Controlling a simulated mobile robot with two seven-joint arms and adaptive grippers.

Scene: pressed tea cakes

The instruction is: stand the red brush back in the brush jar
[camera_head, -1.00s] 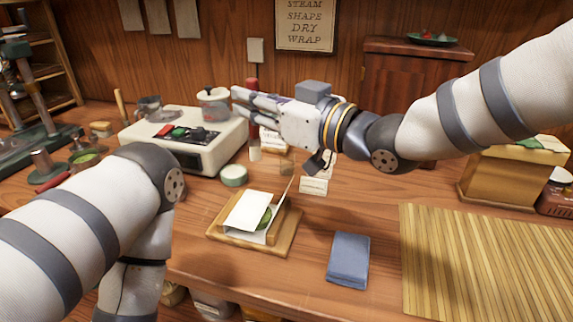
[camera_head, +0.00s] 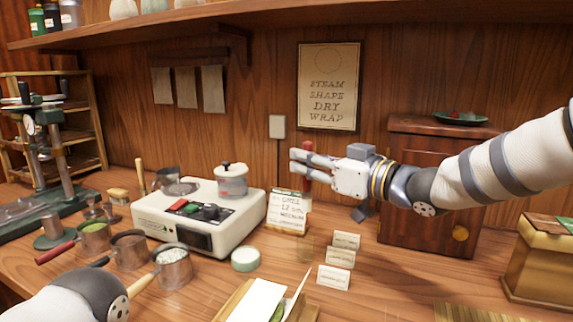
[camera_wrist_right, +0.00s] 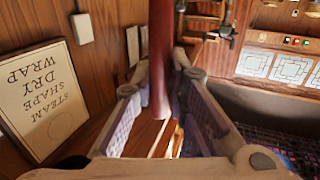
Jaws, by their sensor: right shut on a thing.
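The red brush (camera_head: 308,176) is upright in my right gripper (camera_head: 302,164), above the counter and to the right of the white machine. In the right wrist view, its red handle (camera_wrist_right: 161,60) stands between the two fingers of the right gripper (camera_wrist_right: 160,95), which are shut on it. Its lower end is hard to make out. I cannot pick out the brush jar for certain; a faint see-through shape (camera_head: 305,247) stands on the counter below the gripper. My left arm shows at the bottom left, but its gripper is out of view.
The white machine (camera_head: 185,228) with a lidded pot (camera_head: 232,180) stands left of the gripper. A lettered card (camera_head: 288,212) and small cards (camera_head: 341,258) stand below it. A dark wooden cabinet (camera_head: 425,225) is behind the right arm.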

